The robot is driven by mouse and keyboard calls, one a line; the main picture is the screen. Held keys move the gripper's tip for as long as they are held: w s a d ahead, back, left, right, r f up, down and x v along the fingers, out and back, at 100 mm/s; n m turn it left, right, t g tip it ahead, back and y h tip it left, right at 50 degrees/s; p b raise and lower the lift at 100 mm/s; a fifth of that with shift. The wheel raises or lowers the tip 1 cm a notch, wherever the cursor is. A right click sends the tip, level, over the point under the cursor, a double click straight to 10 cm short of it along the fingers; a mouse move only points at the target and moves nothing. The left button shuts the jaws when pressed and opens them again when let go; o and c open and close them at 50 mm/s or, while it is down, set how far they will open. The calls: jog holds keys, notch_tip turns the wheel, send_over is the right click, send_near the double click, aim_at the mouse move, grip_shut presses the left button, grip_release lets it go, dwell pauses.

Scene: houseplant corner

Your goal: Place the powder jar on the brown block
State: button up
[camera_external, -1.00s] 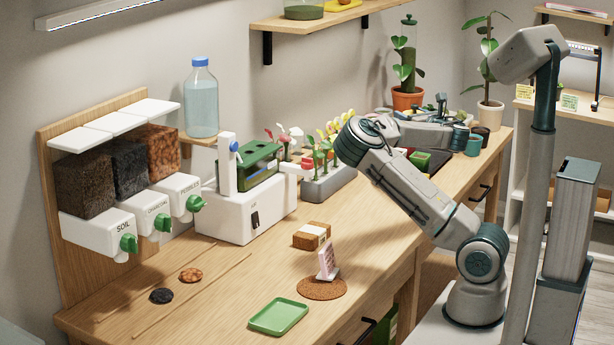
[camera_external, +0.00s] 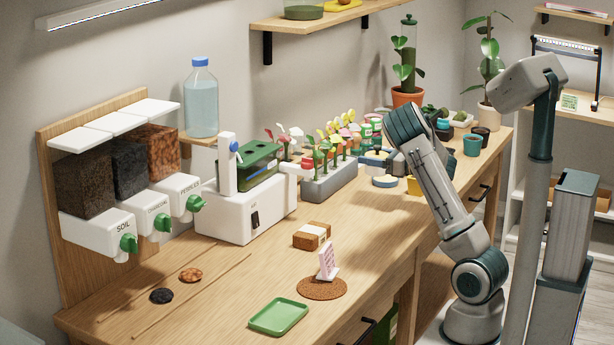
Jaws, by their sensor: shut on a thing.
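The brown block (camera_external: 312,236) lies on the wooden bench, left of the small pink-and-white card stand, with a pale band across its top. Several small jars with coloured lids (camera_external: 372,124) stand behind the flower rack, partly covered by my arm. My arm rises from the right of the bench, with its bent elbow over the far half.
A card stand (camera_external: 327,262) stands on a round cork mat (camera_external: 322,291). A green tray (camera_external: 278,317) lies at the front.

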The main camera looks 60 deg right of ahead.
jog(key=s+a+r+n+g+y+b, duration=0.25)
jog(key=a+r+n+g+y, duration=0.35)
jog(key=a, duration=0.5)
jog(key=s+a+r+n+g+y+b, duration=0.1)
jog(key=a+r+n+g+y+b, duration=0.15)
jog(key=a+r+n+y, duration=0.6)
jog(key=w+a+f+m, duration=0.1)
jog(key=w+a+f, duration=0.1)
jog(key=f, duration=0.3)
jog(key=w+a+f+m, duration=0.2)
jog(key=a+f, duration=0.3)
jog(key=w+a+f+m+h, duration=0.1)
jog(key=w+a+f, duration=0.1)
jog(key=a+f, duration=0.2)
jog(key=shift+w+a+f+t, duration=0.1)
jog(key=shift+w+f+t, duration=0.1)
jog(key=shift+f, duration=0.25)
jog(key=shift+w+a+f+t, duration=0.1)
jog(key=shift+w+f, duration=0.1)
jog(key=shift+f, duration=0.2)
send_over(308, 231)
notch_tip(308, 231, down, 4)
jog(key=shift+w+d+f, duration=0.1)
jog(key=shift+f+b, duration=0.1)
jog(key=shift+b, duration=0.2)
jog(key=o, duration=1.6)
